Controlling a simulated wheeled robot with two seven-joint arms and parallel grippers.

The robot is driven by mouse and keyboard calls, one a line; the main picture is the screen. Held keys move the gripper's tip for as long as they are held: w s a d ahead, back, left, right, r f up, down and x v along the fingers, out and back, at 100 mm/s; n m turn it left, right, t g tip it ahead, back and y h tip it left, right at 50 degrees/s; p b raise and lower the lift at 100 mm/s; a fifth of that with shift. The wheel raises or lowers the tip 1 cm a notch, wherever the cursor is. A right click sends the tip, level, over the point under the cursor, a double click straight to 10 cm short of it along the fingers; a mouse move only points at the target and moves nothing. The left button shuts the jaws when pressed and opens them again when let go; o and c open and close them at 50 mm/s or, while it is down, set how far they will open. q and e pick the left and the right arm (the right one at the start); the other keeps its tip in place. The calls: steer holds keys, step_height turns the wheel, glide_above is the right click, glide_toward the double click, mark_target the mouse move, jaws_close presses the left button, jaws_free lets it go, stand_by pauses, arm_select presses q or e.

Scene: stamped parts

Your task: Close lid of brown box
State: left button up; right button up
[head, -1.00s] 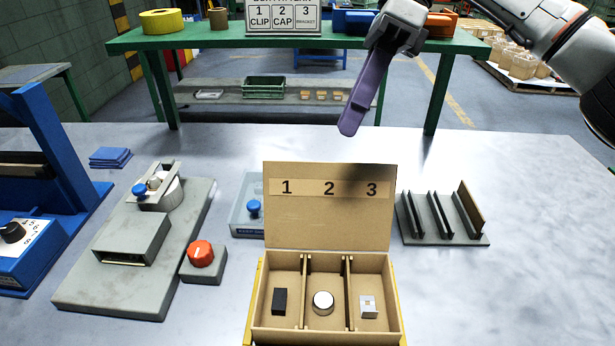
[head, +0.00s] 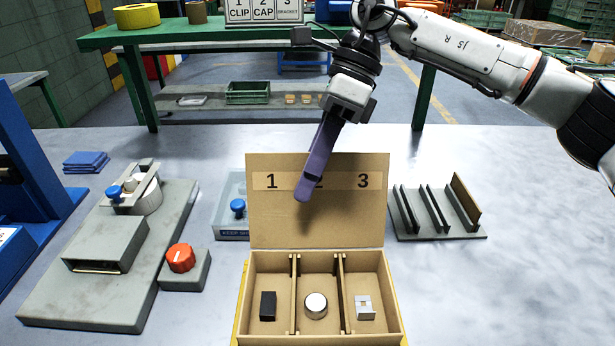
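The brown box (head: 318,338) stands open at the front middle of the table. Its lid (head: 275,222) is raised upright at the back, with the numbers 1, 2 and 3 on its inner face. The left compartment holds a black clip (head: 268,306), the middle a round silver cap (head: 316,306), the right a small metal bracket (head: 364,307). My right gripper (head: 304,192) hangs over the lid, its purple finger pointing down and hiding part of the number 2. Only one finger outline shows, and whether it touches the lid is unclear. My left gripper is not visible.
A grey fixture (head: 85,310) and a red knob on a block (head: 181,258) stand left of the box. A slotted rack (head: 437,225) stands to its right. A clear blue tray (head: 232,212) is partly behind the lid. The table's right side is clear.

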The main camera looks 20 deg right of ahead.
steer(key=shift+a+f, duration=0.1)
steer(key=shift+f, duration=0.1)
steer(key=shift+c, duration=0.2)
jaws_close()
stand_by(1.2)
